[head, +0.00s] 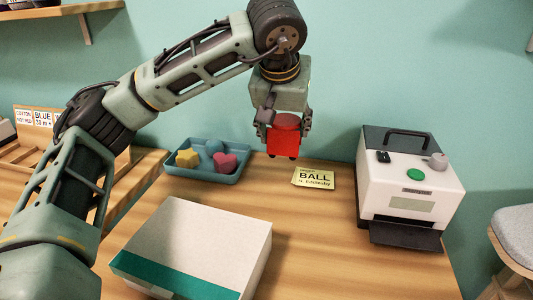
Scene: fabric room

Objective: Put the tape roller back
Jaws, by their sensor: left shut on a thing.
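My left gripper (283,118) hangs down at the upper middle of the head view. It is shut on a red object (284,141) with a rounded top and a boxy lower part, most likely the tape roller. The fingers cover its sides. It appears held above the back of the table, near the wall, between the blue tray and the yellow card; its exact height is hard to tell. My right gripper is not in view.
A blue tray (205,178) holds a yellow star, a blue piece and a pink heart. A yellow card (313,178) reads "BALL". A white machine (408,185) stands at right, a white and teal box (198,240) in front. Bare wooden table (340,250) lies between them.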

